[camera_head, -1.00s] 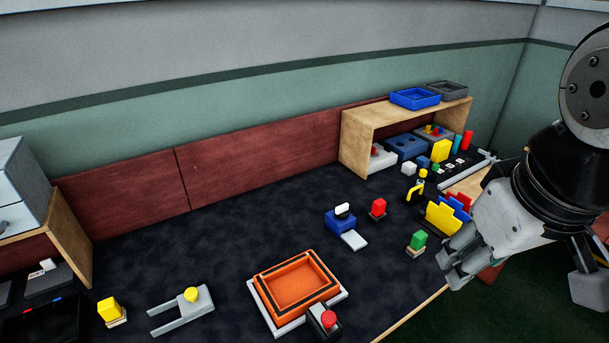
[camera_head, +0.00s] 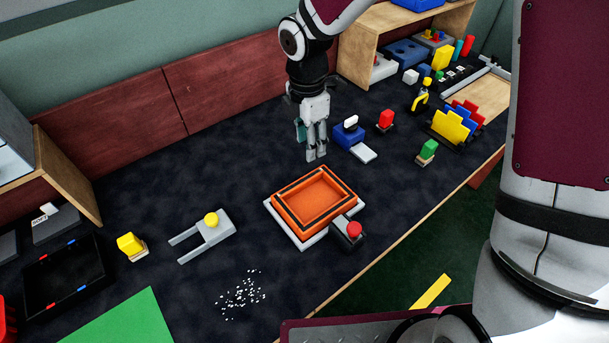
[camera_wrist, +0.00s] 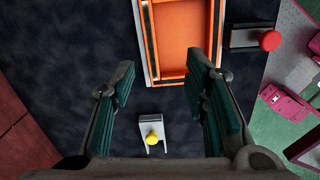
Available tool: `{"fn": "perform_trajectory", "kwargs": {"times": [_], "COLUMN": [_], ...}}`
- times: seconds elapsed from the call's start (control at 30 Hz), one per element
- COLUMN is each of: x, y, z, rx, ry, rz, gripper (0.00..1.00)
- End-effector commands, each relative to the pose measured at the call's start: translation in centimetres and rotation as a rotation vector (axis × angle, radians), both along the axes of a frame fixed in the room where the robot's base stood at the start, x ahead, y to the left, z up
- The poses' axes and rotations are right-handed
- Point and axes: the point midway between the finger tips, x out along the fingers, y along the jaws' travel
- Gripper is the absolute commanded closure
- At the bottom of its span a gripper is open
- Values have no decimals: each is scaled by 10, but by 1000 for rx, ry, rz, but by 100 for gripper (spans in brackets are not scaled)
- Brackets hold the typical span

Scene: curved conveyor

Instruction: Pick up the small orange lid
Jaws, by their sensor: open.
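The only orange thing I see is a shallow, tray-like piece (camera_head: 318,192) with a dark line around its rim, lying on a white base (camera_head: 300,241). I cannot tell whether it is the small orange lid; no separate small lid shows. My gripper (camera_head: 316,157) points down over the dark table, behind the orange piece and left of a blue block. In the wrist view my gripper (camera_wrist: 162,72) is open, with nothing between its fingers. There the orange piece (camera_wrist: 184,38) shows at the top, beyond the fingers and partly cut off by the frame.
A red button on a dark box (camera_head: 353,230) stands right beside the base. A grey fork-shaped holder with a yellow knob (camera_head: 210,220) is to the left. A blue block with a white top (camera_head: 347,132) is close to my gripper. White bits (camera_head: 242,294) lie in front.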

Motion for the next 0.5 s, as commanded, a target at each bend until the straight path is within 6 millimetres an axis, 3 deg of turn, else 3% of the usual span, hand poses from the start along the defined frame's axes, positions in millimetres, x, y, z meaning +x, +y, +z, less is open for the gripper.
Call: {"fn": "perform_trajectory", "kwargs": {"times": [0.2, 0.5], "x": [6, 5], "y": [16, 17], "z": [-25, -76], "rx": [26, 26], "ry": [25, 28], "rz": [112, 115], "gripper": [58, 58]}}
